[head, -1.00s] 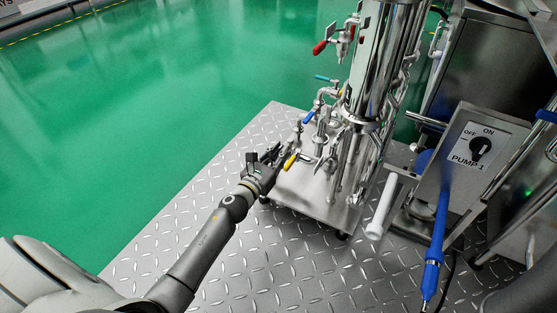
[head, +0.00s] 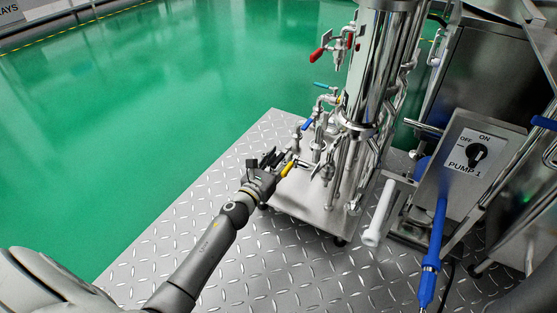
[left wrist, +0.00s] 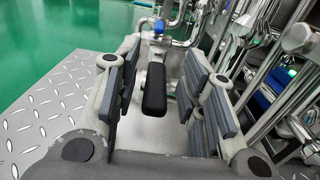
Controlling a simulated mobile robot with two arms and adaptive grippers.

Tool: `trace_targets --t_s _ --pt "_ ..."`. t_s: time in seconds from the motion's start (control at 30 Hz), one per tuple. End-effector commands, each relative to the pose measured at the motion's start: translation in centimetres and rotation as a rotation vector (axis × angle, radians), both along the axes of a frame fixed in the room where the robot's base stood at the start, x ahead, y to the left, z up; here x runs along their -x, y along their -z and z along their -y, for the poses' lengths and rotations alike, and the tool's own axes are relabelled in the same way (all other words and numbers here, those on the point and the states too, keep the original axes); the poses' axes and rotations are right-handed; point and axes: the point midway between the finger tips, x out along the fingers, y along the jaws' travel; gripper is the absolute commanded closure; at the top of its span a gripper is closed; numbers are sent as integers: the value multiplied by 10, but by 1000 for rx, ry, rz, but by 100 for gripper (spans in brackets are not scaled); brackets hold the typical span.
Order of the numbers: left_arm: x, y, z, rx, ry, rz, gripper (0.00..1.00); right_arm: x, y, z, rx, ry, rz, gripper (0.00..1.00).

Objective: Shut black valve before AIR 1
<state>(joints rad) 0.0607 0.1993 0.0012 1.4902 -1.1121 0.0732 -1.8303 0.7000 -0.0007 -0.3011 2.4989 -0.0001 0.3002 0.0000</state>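A black valve handle (left wrist: 155,88) shows in the left wrist view, pointing toward the camera from a metal pipe fitting. It lies between the two fingers of my left gripper (left wrist: 164,70). The fingers are apart, with a visible gap on each side of the handle. In the head view my left gripper (head: 267,163) is low at the left side of the pipe stand, close to a yellow handle (head: 288,168). The black handle cannot be told from the dark fingers there. No AIR 1 label can be read. My right gripper is not in view.
Above are a blue handle (head: 307,124), a teal handle (head: 323,85) and a red handle (head: 317,56), beside the steel column (head: 372,65). The PUMP 1 switch box (head: 470,155) stands at the right. The tread-plate platform (head: 235,262) is clear in front; green floor lies left.

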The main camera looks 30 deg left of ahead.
Motion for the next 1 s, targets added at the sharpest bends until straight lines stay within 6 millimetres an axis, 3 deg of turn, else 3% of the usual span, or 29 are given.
trace_targets --t_s 0.17,0.47,1.0 --pt "0 -2 -1 -2 -1 0 62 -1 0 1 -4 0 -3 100" --pt "-1 -23 -2 -9 1 2 62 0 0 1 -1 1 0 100" --pt "0 -81 0 -3 3 2 62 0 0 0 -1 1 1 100"
